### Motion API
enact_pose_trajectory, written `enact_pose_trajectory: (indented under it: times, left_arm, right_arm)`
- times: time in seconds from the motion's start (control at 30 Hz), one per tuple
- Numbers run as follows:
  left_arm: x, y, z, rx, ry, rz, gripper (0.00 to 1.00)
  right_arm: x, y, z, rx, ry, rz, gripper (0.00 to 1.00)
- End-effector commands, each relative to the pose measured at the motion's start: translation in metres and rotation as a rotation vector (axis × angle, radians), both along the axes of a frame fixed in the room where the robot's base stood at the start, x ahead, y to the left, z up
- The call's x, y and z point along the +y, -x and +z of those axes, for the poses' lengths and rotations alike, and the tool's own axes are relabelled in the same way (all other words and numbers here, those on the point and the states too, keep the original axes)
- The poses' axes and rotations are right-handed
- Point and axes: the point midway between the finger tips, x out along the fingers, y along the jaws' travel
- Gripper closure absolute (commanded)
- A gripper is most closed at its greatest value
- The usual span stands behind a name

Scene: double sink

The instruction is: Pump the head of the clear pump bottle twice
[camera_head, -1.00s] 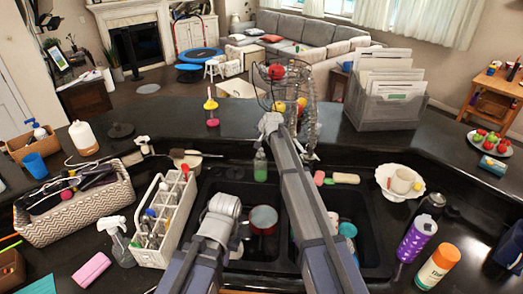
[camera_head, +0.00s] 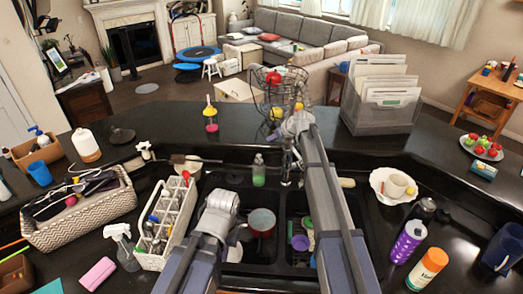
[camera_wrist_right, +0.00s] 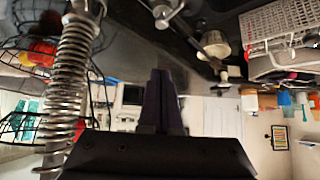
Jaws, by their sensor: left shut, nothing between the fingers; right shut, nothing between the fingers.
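A clear bottle with green liquid (camera_head: 258,171) stands upright behind the sink. A second clear bottle, with pink liquid and a yellow and pink top (camera_head: 210,116), stands on the raised counter. I cannot tell for sure which is the task's bottle. My right gripper (camera_head: 297,123) is right of both bottles, apart from them; its fingers are hidden in the head view. The right wrist view shows its dark fingers (camera_wrist_right: 160,100) shut and empty. My left gripper (camera_head: 221,202) is over the left basin, in front of the green bottle, shut and empty, its fingertips not clearly visible.
A coiled spring faucet (camera_wrist_right: 72,80) stands close beside my right gripper. A wire fruit basket (camera_head: 268,92) and a grey file holder (camera_head: 378,118) stand on the raised counter. A white caddy (camera_head: 158,262) is left of the sink; a purple bottle (camera_head: 407,242) is right.

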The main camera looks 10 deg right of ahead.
Motion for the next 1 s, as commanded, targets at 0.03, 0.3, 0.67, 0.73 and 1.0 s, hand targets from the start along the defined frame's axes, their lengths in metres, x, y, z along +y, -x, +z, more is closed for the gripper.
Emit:
enact_pose_trajectory:
  times: [0.03, 0.3, 0.67, 0.73, 1.0]
  left_arm:
    - [0.0, 0.0, 0.001, 0.0, 0.0, 0.0, 1.0]
    - [0.0, 0.0, 0.001, 0.0, 0.0, 0.0, 1.0]
    - [0.0, 0.0, -0.011, 0.0, 0.0, 0.001, 1.0]
    - [0.0, 0.0, -0.017, -0.001, 0.0, 0.001, 1.0]
    - [0.0, -0.001, -0.053, -0.002, 0.001, 0.004, 1.0]
  right_arm:
    - [-0.001, 0.001, 0.001, -0.003, 0.003, 0.007, 1.0]
    - [-0.001, 0.001, 0.001, -0.006, 0.006, 0.014, 1.0]
    - [0.004, -0.007, -0.011, -0.005, 0.006, 0.013, 1.0]
    - [0.007, -0.012, -0.017, -0.005, 0.006, 0.013, 1.0]
    - [0.025, -0.04, -0.052, -0.005, 0.007, 0.014, 1.0]
